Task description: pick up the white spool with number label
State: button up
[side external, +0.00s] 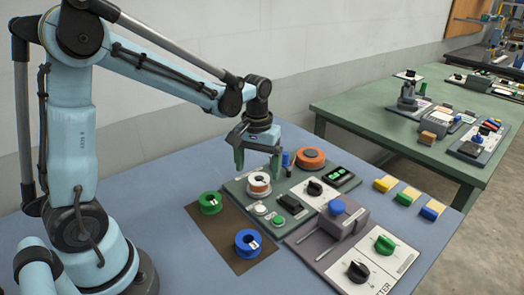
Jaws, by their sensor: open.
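The white spool (259,189), with an orange-brown band and a small dark mark on top, stands on the green-grey panel in the middle of the table. I cannot read its label. My gripper (257,171) points down just above and behind it in the picture, with its two green fingers apart and nothing between them. I cannot tell the exact height of the fingertips over the spool.
A green spool (210,208) and a blue spool (246,249) stand on a brown mat (213,233). An orange disc (311,158), a blue peg (286,160) and black knobs are close on the right. A grey block with a blue knob (337,207) stands further right.

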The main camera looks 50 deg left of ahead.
aim_at(259, 177)
jog(key=shift+w+a+f, duration=0.1)
jog(key=shift+w+f, duration=0.05)
jog(key=shift+f, duration=0.9)
jog(key=shift+w+f, duration=0.1)
jog(key=shift+f, duration=0.9)
jog(key=c, duration=1.1)
